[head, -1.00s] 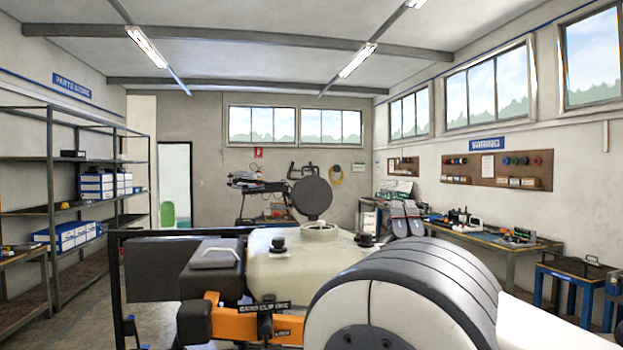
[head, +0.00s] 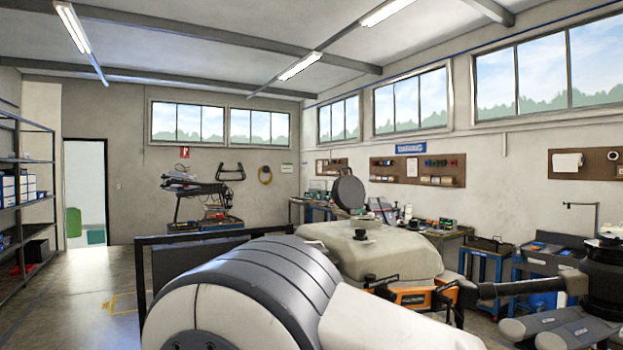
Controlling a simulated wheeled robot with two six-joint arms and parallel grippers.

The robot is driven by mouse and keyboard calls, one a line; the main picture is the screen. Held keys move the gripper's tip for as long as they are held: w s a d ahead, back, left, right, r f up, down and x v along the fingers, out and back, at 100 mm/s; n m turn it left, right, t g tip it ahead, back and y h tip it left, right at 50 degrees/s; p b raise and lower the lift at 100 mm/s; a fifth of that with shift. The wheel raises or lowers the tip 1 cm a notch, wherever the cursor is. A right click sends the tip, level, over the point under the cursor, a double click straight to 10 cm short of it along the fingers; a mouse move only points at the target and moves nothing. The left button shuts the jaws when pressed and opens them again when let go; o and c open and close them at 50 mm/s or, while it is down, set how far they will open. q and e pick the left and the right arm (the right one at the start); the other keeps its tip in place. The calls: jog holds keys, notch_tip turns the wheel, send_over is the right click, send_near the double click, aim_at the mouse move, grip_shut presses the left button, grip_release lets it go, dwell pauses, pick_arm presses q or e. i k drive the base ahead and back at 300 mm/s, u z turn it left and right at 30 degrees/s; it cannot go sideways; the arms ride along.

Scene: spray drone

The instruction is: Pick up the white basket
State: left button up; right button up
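I see no white basket in the head view. Neither of my grippers is in view. A large rounded white and dark grey body fills the bottom middle of the picture, close to the camera; it may be part of me, and it hides what lies behind it. Just beyond it is the spray drone (head: 375,252), with a cream tank, a round dark lid standing open, and orange and black arm parts reaching to the right.
A wheeled equipment cart (head: 203,205) stands by the back wall. Shelving (head: 30,180) is at the left, a workbench (head: 440,238) along the right wall, and a dark tool cart (head: 545,262) at the right. Floor (head: 85,290) is clear at the lower left.

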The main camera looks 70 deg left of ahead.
aim_at(371, 215)
jog(key=k, duration=0.35)
jog(key=u, duration=1.6)
jog(key=i, duration=0.5)
jog(key=u, duration=0.1)
